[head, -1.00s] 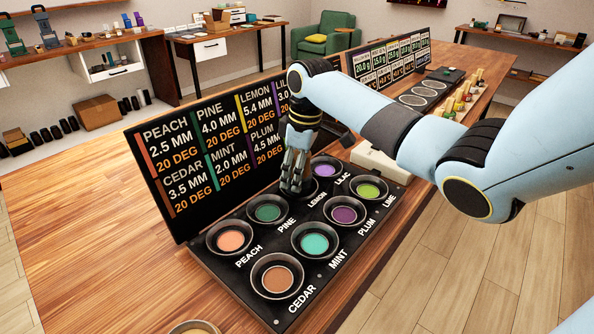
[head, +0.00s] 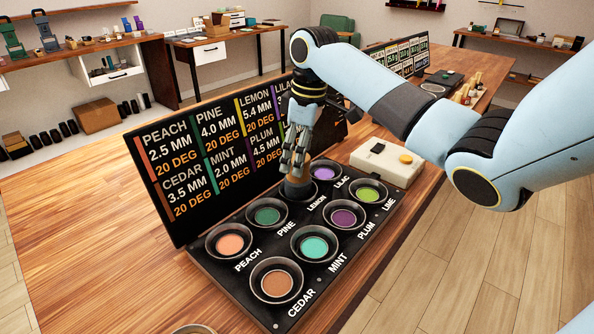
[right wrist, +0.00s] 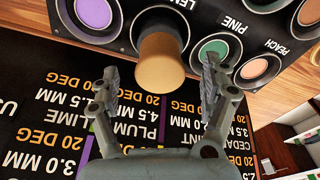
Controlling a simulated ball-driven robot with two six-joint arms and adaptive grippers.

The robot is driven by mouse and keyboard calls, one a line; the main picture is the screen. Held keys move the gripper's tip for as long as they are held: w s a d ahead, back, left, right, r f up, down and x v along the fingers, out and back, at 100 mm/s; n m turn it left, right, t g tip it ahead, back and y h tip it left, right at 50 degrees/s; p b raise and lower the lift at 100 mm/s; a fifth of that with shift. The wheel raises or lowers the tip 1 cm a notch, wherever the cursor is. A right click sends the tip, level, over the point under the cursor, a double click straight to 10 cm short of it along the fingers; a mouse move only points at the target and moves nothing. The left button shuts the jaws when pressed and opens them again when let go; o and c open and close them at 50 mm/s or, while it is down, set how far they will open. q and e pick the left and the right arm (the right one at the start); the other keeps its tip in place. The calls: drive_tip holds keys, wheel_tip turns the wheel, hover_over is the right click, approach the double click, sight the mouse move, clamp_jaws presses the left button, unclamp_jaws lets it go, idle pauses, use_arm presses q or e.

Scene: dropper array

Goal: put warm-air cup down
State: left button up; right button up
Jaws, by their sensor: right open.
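The warm-air cup (right wrist: 160,62) looks like a tan cylinder in the right wrist view, at the LEMON place of the black dropper tray (right wrist: 120,32). My right gripper (head: 294,166) is open just above the cup. In the right wrist view its two fingers (right wrist: 160,88) are spread wide, with the cup beyond and between them and a gap on each side. My left gripper is not in view.
Round wells with coloured discs surround the cup, such as PINE (head: 268,214), LILAC (head: 324,173) and PLUM (head: 344,216). A black label board (head: 215,150) stands close behind the tray. Bare wood (head: 90,220) lies left.

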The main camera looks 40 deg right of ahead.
drive_tip(key=r, duration=0.6)
drive_tip(key=shift+s+d, duration=0.15)
drive_tip(key=shift+s, duration=0.15)
drive_tip(key=shift+f, duration=0.1)
